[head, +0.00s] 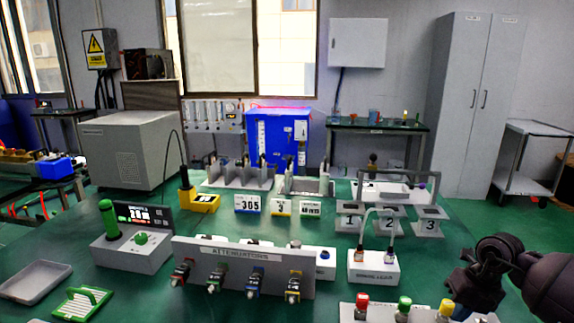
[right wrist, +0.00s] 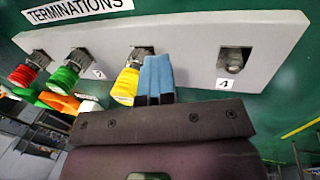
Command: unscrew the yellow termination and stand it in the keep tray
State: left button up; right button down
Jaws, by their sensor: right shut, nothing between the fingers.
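The yellow termination (head: 446,307) is on the termination panel at the bottom of the head view. In the right wrist view, the yellow termination (right wrist: 126,86) sits on the third connector from the left of the panel (right wrist: 190,35). My right gripper's blue fingertips (right wrist: 156,80) are together and empty, just right of the yellow cap; whether they touch it I cannot tell. In the head view my right gripper (head: 468,296) comes in from the right, its fingertips unclear. A shallow grey tray (head: 35,283) lies at the left front; I cannot tell whether it is the keep tray. My left gripper is not in view.
Red (right wrist: 22,76) and green (right wrist: 63,78) terminations are left of the yellow one; connector four (right wrist: 232,62) is bare. An attenuator panel (head: 240,262) with several coloured parts stands behind. A green ribbed rack (head: 82,302) lies at the left front.

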jog(key=shift+w, duration=0.25)
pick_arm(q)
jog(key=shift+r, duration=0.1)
pick_arm(e)
jog(key=shift+d, duration=0.4)
jog(key=shift+r+p, duration=1.35)
jog(key=shift+r, duration=1.8)
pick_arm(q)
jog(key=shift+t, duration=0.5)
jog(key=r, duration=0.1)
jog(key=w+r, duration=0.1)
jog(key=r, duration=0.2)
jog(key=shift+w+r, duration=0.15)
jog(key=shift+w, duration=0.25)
pick_arm(e)
jog(key=shift+f, duration=0.1)
